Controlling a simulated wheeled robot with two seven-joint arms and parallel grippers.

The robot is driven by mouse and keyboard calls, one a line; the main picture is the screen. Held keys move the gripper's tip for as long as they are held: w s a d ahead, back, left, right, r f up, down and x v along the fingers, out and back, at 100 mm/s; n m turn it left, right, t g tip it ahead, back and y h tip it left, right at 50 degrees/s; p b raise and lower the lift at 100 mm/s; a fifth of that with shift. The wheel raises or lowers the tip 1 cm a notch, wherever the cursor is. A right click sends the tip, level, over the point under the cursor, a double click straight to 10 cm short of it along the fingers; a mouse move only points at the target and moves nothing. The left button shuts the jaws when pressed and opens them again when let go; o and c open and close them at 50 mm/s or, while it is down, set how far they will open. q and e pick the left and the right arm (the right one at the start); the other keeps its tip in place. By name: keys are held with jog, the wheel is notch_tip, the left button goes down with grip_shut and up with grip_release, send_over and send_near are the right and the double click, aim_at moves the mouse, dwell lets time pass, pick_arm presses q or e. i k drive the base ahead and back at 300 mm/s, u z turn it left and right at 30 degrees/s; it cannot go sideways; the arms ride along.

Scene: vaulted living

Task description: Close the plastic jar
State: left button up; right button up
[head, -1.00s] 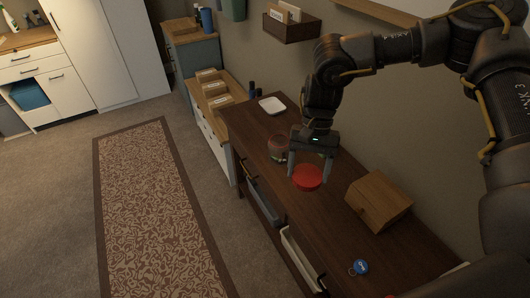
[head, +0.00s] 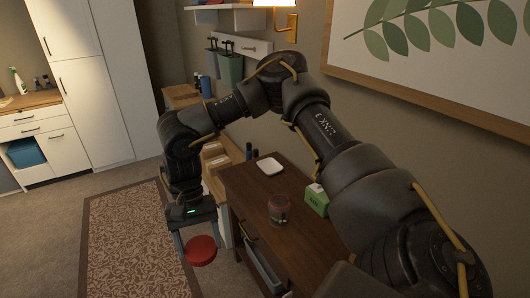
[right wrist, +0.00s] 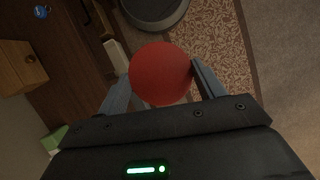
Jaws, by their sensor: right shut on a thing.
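A clear plastic jar (head: 279,210) with a reddish and green look stands upright on the dark wooden cabinet top (head: 252,188) in the head view. Its rim is too small to read clearly, and no red lid is on it. My right gripper (head: 201,243) is shut on a round red lid (head: 200,252), left of the jar and apart from it, out past the cabinet's front side. In the right wrist view the lid (right wrist: 160,75) sits flat side to the camera between the two fingers. My left gripper is not in view.
A white dish (head: 269,165) lies behind the jar, and a green box (head: 316,199) stands to its right. An open drawer (head: 262,264) juts from the cabinet front. A wooden box (right wrist: 17,66) and a blue round item (right wrist: 41,11) show in the wrist view.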

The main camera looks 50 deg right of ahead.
aim_at(279, 206)
jog(key=i, duration=0.65)
jog(key=z, duration=2.05)
